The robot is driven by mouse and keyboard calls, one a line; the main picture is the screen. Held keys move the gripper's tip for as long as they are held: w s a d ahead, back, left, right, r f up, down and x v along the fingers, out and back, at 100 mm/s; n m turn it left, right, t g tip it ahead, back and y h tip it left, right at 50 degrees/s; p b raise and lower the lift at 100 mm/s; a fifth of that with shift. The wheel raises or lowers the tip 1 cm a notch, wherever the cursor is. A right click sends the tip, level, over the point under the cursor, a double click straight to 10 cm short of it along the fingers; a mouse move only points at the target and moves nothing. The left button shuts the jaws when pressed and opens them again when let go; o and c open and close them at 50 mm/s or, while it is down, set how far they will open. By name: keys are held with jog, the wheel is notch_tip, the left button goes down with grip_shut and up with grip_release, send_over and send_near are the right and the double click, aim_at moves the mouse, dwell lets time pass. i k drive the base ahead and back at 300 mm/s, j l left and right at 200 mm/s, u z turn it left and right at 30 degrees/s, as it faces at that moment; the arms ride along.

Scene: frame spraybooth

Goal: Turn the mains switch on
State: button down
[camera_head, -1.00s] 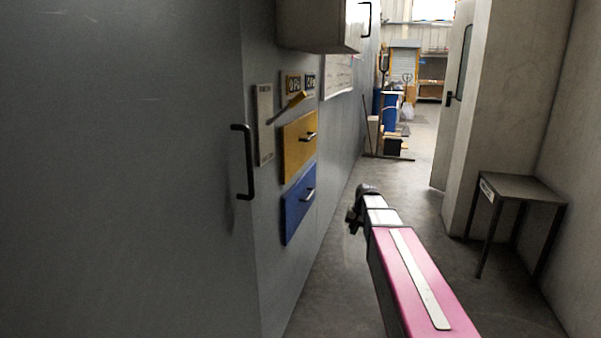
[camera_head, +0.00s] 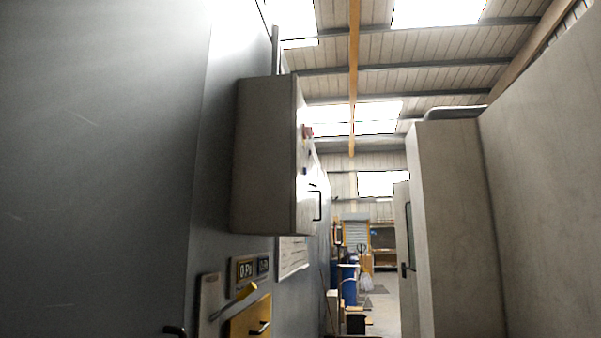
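No switch marked as the mains switch can be read. A grey wall cabinet (camera_head: 265,155) hangs on the left wall, its front seen edge-on. A small red part (camera_head: 308,131) sits high on that front, too small to identify, and a black handle (camera_head: 318,203) is lower down. Below the cabinet, a yellow lever (camera_head: 233,301) slants up to the right beside a pale upright plate (camera_head: 208,303). Two small dark display plates (camera_head: 245,270) are above the lever. My gripper and arm are out of view.
A yellow drawer or panel with a handle (camera_head: 252,322) shows at the bottom edge. A dark handle (camera_head: 174,331) is on the near grey wall. A beige wall stands at right, with an open door (camera_head: 403,240). Blue bins (camera_head: 346,283) stand far down the passage.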

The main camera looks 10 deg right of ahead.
aim_at(308, 130)
jog(key=i+l, duration=0.15)
jog(key=i, duration=0.5)
jog(key=i+l+u, duration=0.25)
jog(key=k+l+u, duration=0.15)
jog(key=i+l+u, duration=0.7)
jog(key=l+u, duration=0.2)
jog(key=l, duration=0.3)
jog(key=i+l+u, duration=0.2)
jog(key=l+u, duration=0.25)
jog(key=l, duration=0.3)
jog(key=l+u, duration=0.5)
jog(key=l, duration=0.25)
jog(key=l+u, duration=0.45)
jog(key=l, duration=0.4)
